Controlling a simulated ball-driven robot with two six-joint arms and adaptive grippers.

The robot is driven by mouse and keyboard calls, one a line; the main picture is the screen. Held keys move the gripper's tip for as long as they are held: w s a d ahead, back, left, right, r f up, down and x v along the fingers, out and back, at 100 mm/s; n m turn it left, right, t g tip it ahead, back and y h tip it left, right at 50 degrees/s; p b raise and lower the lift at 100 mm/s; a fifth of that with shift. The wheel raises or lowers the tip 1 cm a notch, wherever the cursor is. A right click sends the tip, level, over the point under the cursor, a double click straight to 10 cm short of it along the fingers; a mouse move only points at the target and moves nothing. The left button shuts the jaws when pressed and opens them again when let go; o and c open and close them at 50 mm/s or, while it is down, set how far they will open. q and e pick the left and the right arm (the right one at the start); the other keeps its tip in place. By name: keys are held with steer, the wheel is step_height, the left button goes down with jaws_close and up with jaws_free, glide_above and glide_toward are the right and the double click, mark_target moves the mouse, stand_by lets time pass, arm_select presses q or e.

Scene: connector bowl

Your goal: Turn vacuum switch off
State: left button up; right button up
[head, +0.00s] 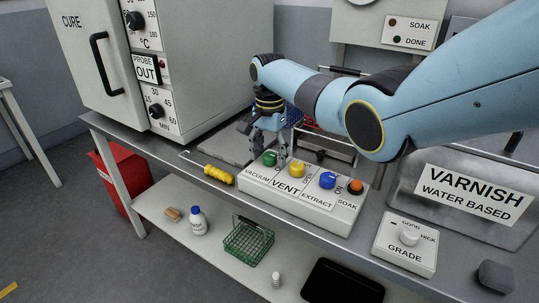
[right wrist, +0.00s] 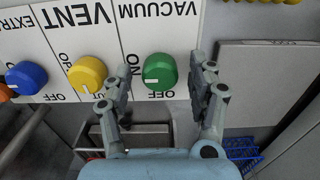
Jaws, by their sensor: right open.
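The vacuum switch is the green knob (head: 270,158) at the left end of a white panel (head: 300,203) labelled VACUUM, VENT, EXTRACT and SOAK. The right wrist view shows the green knob (right wrist: 160,71) close up, with a pale mark on its lower left part, between the ON and OFF labels. My right gripper (head: 270,152) is open and empty, pointing down at this knob. In the right wrist view its fingers (right wrist: 150,84) stand apart, one to each side of the knob; I cannot tell whether either touches it. My left gripper is not in view.
A yellow knob (head: 297,170), a blue knob (head: 327,180) and an orange button (head: 356,186) share the panel. A yellow-handled tool (head: 219,174) lies left of it. The CURE oven (head: 185,50) stands behind left, a GRADE box (head: 405,244) at right.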

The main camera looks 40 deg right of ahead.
steer(key=c, duration=1.1)
steer(key=shift+c, duration=0.2)
steer(key=shift+n, duration=0.3)
steer(key=shift+r+n+p, duration=0.1)
steer(key=shift+n+p, duration=0.75)
steer(key=shift+n, duration=0.35)
steer(key=n+p, duration=0.1)
steer(key=n, duration=0.3)
steer(key=shift+n, duration=0.3)
steer(key=n+p, duration=0.1)
steer(key=n, duration=0.9)
steer(key=shift+w+p, duration=0.1)
steer(key=shift+p, duration=0.25)
steer(key=shift+n, duration=0.3)
